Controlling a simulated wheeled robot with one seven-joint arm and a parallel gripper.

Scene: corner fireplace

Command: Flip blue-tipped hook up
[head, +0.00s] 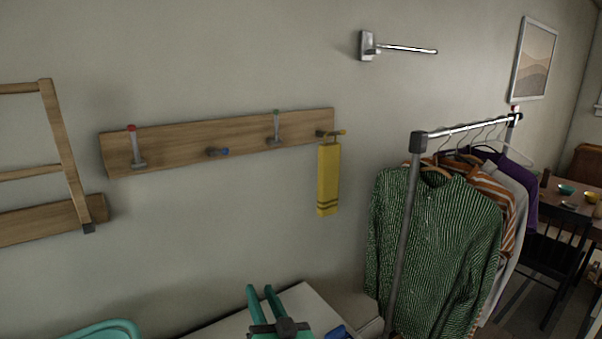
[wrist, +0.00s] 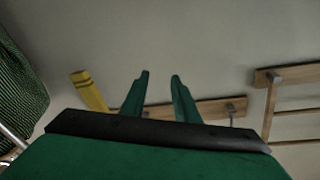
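A wooden rail (head: 180,144) with hooks is fixed to the wall. A yellow-tipped hook (head: 338,133) is down at the right end. My green gripper (head: 261,290) is open and empty, well below the rail. In the wrist view its fingers (wrist: 160,76) are apart, with the rail (wrist: 208,108) partly behind them; the blue tip cannot be made out there.
A yellow towel (head: 328,180) hangs from the yellow-tipped hook. A clothes rack (head: 405,230) with several garments stands at right. A metal wall arm (head: 400,48) is above. A wooden ladder-like frame (head: 66,150) is at left. A pale surface (head: 318,310) lies below. The wall between is clear.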

